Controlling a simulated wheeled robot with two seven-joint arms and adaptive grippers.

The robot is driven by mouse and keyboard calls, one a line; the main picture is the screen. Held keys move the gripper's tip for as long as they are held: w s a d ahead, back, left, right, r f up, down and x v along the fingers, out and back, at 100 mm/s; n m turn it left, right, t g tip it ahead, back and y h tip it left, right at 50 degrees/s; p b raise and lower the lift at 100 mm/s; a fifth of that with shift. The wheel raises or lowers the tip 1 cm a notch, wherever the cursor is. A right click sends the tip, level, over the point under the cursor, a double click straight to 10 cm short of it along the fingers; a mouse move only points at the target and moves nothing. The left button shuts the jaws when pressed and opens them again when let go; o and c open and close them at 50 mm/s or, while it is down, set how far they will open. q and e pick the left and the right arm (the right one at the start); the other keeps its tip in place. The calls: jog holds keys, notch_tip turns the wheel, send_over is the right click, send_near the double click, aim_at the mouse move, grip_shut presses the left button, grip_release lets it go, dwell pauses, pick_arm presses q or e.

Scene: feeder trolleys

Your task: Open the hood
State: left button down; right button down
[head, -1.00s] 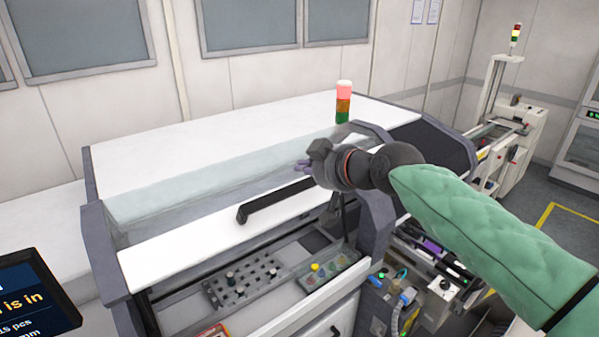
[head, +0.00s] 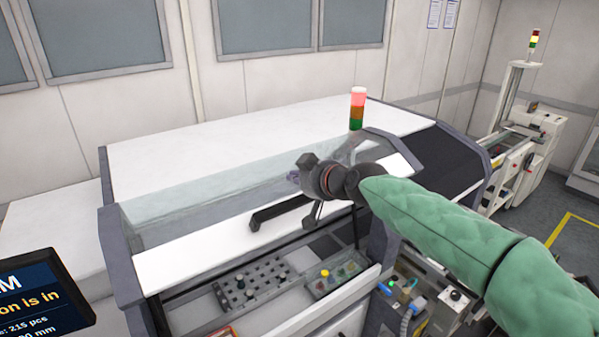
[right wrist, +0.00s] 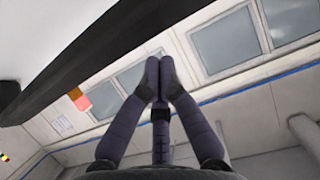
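The hood (head: 190,262) of the machine is down, with a white front panel and a clear window (head: 210,205) behind it. A black bar handle (head: 280,211) is fixed on the front panel. My right gripper (head: 293,177) is above the handle's right end, over the clear window; in the head view its fingers are small and partly hidden by the wrist. In the right wrist view its two fingers (right wrist: 160,80) are together with nothing seen between them. A dark bar, apparently the handle (right wrist: 90,50), crosses that view at upper left, apart from the fingertips. My left gripper is not in view.
A lit signal tower (head: 357,108) stands on the machine's top. A screen (head: 40,300) is at lower left. Another machine (head: 525,140) stands at the right. The space above the hood looks clear.

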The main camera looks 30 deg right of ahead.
jog(key=shift+s+d+f, duration=0.1)
jog(key=shift+s+f, duration=0.25)
jog(key=shift+s, duration=0.3)
jog(key=shift+s+f, duration=0.35)
jog(key=shift+s, duration=0.3)
jog(key=s+f+t+b, duration=0.1)
jog(key=f+b, duration=0.4)
jog(key=b, duration=0.6)
jog(key=s+f+t+b, duration=0.1)
jog(key=s+f+b, duration=0.3)
jog(key=b, duration=0.7)
jog(key=shift+d+f, duration=0.2)
jog(key=shift+f, duration=0.35)
jog(key=shift+r, duration=0.2)
